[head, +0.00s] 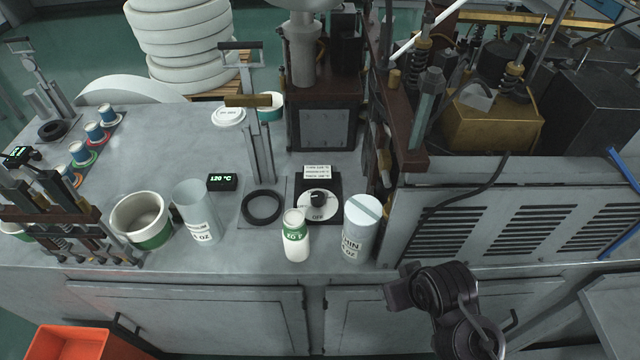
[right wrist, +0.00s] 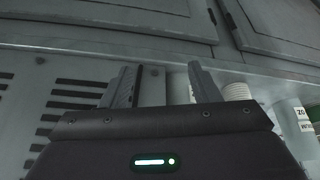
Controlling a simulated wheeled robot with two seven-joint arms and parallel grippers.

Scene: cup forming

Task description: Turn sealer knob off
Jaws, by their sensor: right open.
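The sealer knob (head: 318,197) is a small black knob on a round white dial plate (head: 309,211) marked OFF at its front edge. It sits on a dark panel on the counter, with a white label (head: 317,172) behind it. The knob's exact pointing direction is too small to tell. My right arm (head: 440,290) is low at the right front, in front of the counter and apart from the knob; its fingertips do not show clearly there. In the right wrist view my right gripper (right wrist: 160,85) has its two fingers spread and empty. My left gripper is not in view.
A green-labelled white bottle (head: 295,236) and a grey cylinder (head: 360,230) stand close in front of the dial. A black ring (head: 263,207) lies left of it. A clear cup (head: 195,212) and a white-green cup (head: 142,220) stand farther left. A louvred machine housing (head: 500,215) rises at right.

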